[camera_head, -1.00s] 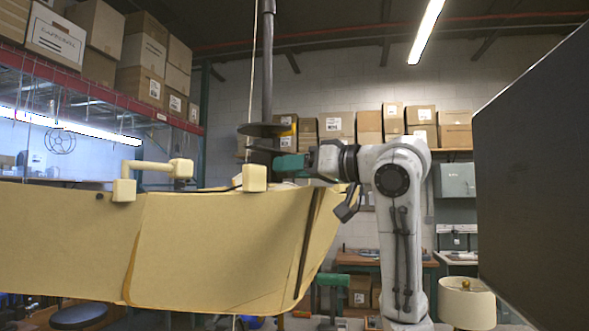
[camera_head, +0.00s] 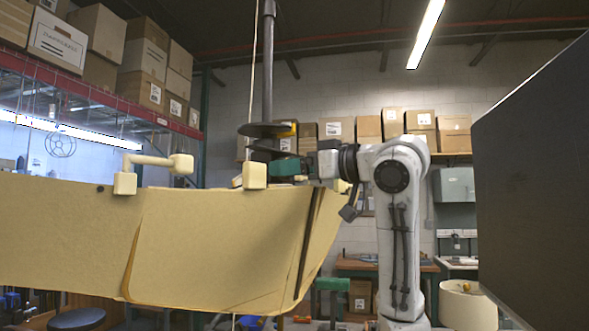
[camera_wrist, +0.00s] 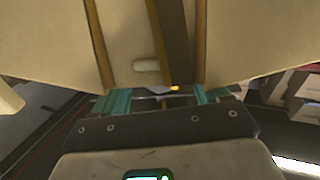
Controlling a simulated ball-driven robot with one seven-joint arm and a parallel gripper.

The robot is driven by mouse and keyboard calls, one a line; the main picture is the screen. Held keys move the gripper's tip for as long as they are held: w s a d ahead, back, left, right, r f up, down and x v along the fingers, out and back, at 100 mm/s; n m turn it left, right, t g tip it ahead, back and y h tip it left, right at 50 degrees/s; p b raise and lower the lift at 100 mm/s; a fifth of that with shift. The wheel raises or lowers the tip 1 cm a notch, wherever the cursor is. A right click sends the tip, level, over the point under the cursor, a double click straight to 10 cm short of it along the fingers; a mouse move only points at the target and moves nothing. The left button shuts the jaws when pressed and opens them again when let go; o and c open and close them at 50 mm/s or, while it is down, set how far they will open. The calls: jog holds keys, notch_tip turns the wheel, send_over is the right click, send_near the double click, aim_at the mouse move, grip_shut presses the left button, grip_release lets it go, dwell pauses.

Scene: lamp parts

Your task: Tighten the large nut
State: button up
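My gripper (camera_head: 272,170) is beside the dark pole (camera_head: 268,60), just under a dark round disc (camera_head: 265,130), in the head view. Part of it is hidden behind the large beige panel (camera_head: 220,245). In the wrist view, the two teal fingers of my gripper (camera_wrist: 164,98) stand apart, with a gap between them. A small grey piece and a yellow spot (camera_wrist: 174,88) show near the gap, below the beige surfaces. I cannot make out the large nut clearly in either view, nor whether the fingers touch it.
A dark flat panel (camera_head: 540,180) fills the right side. Beige fittings (camera_head: 255,175) stand along the beige panel's top edge. A cream lampshade (camera_head: 467,305) is at the lower right. Boxes (camera_head: 395,122) line the back shelf.

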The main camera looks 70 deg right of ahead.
jog(key=shift+s, duration=0.1)
jog(key=b+v, duration=0.3)
jog(key=v, duration=0.7)
jog(key=shift+s+a, duration=0.15)
jog(key=shift+s, duration=0.15)
dwell(0.4)
